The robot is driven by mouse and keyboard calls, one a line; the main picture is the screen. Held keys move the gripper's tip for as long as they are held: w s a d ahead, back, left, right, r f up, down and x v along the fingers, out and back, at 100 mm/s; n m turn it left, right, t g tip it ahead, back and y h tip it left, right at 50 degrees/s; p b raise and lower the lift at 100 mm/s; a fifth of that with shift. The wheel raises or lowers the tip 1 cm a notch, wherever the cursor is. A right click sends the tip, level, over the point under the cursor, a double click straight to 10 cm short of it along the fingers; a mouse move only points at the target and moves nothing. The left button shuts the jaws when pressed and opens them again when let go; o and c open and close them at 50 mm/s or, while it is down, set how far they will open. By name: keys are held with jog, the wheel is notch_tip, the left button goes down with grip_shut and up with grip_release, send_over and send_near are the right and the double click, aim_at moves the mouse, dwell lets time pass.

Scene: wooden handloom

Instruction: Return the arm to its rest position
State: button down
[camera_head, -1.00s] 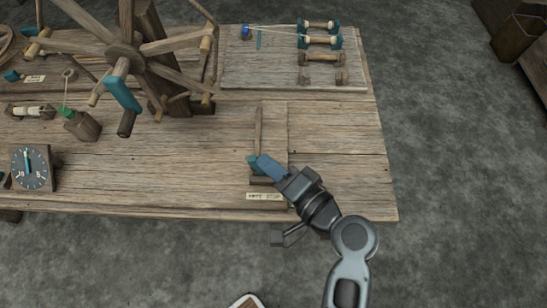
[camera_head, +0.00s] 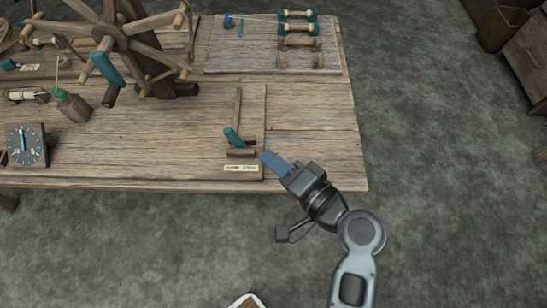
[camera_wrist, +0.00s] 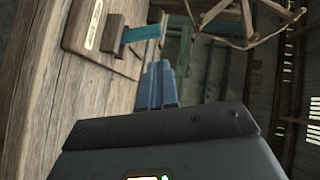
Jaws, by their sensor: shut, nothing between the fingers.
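My gripper (camera_head: 268,158) is shut and empty, its blue fingers together. In the head view it is at the near right part of the wooden table (camera_head: 315,160), just right of a small lever with a teal handle (camera_head: 232,137). It is apart from that handle. In the wrist view the blue fingers of my gripper (camera_wrist: 158,70) point up the picture, with the teal handle (camera_wrist: 142,33) and a pale label (camera_wrist: 95,25) beyond them to the left.
A spoked wooden wheel (camera_head: 122,40) stands at the back left. A board (camera_head: 245,62) with several spools is at the back. A dial (camera_head: 26,145) stands at the left. The table's right part is bare, with open floor (camera_head: 440,180) beyond.

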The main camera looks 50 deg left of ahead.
dwell(0.4)
jog(key=s+d+f+m+t+h+p, duration=0.1)
jog(key=s+d+m+t+h+p, duration=0.2)
jog(key=d, duration=0.6)
jog(key=s+d+m+t+h, duration=0.1)
jog(key=d+t+h, duration=0.25)
jog(key=d, duration=0.55)
jog(key=s+d+f+m+t+h+p, duration=0.1)
jog(key=s+d+t+h+p, duration=0.1)
jog(key=d+t, duration=0.5)
jog(key=s+d+r+n+t+h+p, duration=0.1)
jog(key=s+d+r+h, duration=0.2)
jog(key=s+d+r, duration=0.2)
jog(key=s+d+r+t+h+p, duration=0.1)
jog(key=s+d+r+h, duration=0.3)
jog(key=d+r, duration=0.8)
notch_tip(320, 180, up, 5)
jog(key=shift+s+n+p, duration=0.4)
jog(key=shift+s+p, duration=0.1)
jog(key=shift+s, duration=0.55)
